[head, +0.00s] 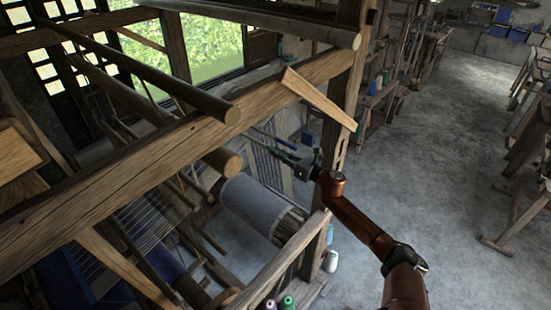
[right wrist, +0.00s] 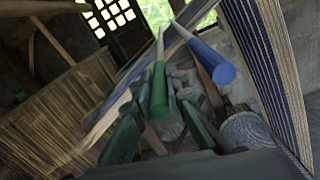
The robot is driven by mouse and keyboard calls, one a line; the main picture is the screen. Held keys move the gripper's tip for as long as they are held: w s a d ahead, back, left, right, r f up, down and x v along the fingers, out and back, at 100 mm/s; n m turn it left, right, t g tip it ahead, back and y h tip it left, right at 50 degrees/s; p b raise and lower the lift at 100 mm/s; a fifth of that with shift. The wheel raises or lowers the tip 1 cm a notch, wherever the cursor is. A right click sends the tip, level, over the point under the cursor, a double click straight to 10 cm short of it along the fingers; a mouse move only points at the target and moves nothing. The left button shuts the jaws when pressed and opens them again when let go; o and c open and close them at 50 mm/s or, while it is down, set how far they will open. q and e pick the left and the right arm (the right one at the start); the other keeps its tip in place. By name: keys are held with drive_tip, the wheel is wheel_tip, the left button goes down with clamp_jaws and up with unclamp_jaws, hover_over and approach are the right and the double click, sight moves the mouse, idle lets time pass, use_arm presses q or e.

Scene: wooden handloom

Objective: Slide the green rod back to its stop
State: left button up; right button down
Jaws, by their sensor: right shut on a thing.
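The green rod (right wrist: 158,92) points its round end toward the camera in the right wrist view, between the two dark green fingers of my right gripper (right wrist: 160,130). The gripper is shut on it near that end. In the head view my right gripper (head: 296,161) reaches in beside the loom's right post, and a short green length of the rod (head: 279,148) shows ahead of it. The far part of the rod runs back into the loom. Its stop cannot be made out. My left gripper is in neither view.
A blue rod (right wrist: 213,64) lies close to the right of the green one. Striped cloth (right wrist: 262,60) hangs at the right. In the head view a cloth roll (head: 255,205), a thick beam (head: 150,150) and a post (head: 335,150) crowd my gripper; open floor (head: 430,180) lies right.

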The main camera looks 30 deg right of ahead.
drive_tip(key=shift+d+r, duration=0.2)
drive_tip(key=shift+d, duration=0.05)
drive_tip(key=c, duration=1.9)
unclamp_jaws()
drive_tip(key=shift+w+f, duration=0.1)
drive_tip(key=shift+c, duration=0.2)
drive_tip(key=shift+s+d+f, duration=0.1)
drive_tip(key=shift+s, duration=0.25)
drive_tip(key=v, duration=1.1)
drive_tip(key=shift+s, duration=0.2)
drive_tip(key=shift+d, duration=0.1)
